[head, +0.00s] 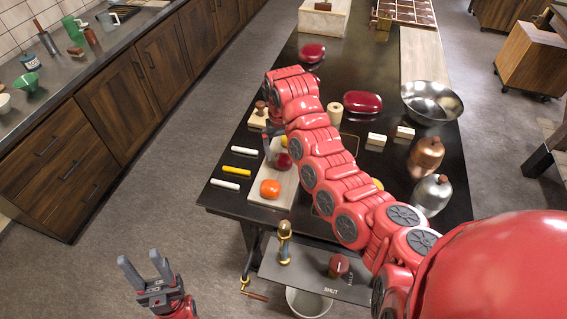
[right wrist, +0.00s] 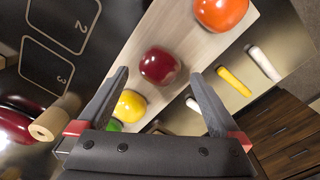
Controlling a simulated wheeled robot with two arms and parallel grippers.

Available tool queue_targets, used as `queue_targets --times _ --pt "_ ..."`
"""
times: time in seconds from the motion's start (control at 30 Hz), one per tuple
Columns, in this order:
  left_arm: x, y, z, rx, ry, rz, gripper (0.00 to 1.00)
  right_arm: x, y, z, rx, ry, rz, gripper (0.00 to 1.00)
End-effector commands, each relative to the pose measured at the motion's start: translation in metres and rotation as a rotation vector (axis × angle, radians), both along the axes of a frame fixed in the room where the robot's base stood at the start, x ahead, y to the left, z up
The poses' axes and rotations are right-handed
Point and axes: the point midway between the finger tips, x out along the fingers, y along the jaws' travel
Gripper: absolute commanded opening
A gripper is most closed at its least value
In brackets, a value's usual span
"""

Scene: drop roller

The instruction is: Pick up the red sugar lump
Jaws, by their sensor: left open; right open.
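The red sugar lump (right wrist: 161,65) is a dark red, glossy round piece on a pale wooden board (right wrist: 195,55). In the right wrist view it lies ahead, between the lines of my open right fingers (right wrist: 160,95), which are empty. An orange lump (right wrist: 220,12) is beyond it, and a yellow lump (right wrist: 130,105) and a green one (right wrist: 114,126) are nearer. In the head view the red lump (head: 284,161) is partly hidden by my right arm, and my right gripper (head: 275,152) is beside it, mostly hidden. My left gripper (head: 147,268) is open and empty, over the floor.
Chalk-like sticks (head: 238,168) lie left of the board. Two larger dark red glossy pieces (head: 362,102), a metal bowl (head: 432,101), a copper vessel (head: 426,155) and small pale blocks share the black table. A crank device (head: 318,272) and a bucket (head: 308,302) are at its front.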

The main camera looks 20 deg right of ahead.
Motion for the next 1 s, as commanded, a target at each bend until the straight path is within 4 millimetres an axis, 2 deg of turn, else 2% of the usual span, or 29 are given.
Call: queue_targets --times 0.07,0.17,0.3,0.43,0.6,1.0 --pt "0.0 0.0 0.002 0.0 0.0 0.0 0.5 0.001 0.001 -0.007 0.0 0.001 0.002 1.0" --pt "0.0 0.0 0.017 0.0 0.0 0.0 0.5 0.002 -0.001 -0.013 -0.002 0.006 0.002 1.0" --pt "0.0 0.0 0.026 0.0 0.0 0.0 0.5 0.003 -0.002 -0.035 -0.003 0.004 0.001 1.0" --pt "0.0 0.0 0.027 0.0 0.0 0.0 0.5 0.004 -0.002 -0.044 -0.002 0.001 0.0 1.0" --pt "0.0 0.0 0.026 0.0 0.0 0.0 0.5 0.004 -0.002 -0.044 -0.002 -0.001 0.0 0.98" --pt "0.0 0.0 0.026 0.0 0.0 0.0 0.5 0.004 -0.002 -0.044 -0.002 -0.001 0.0 0.26"
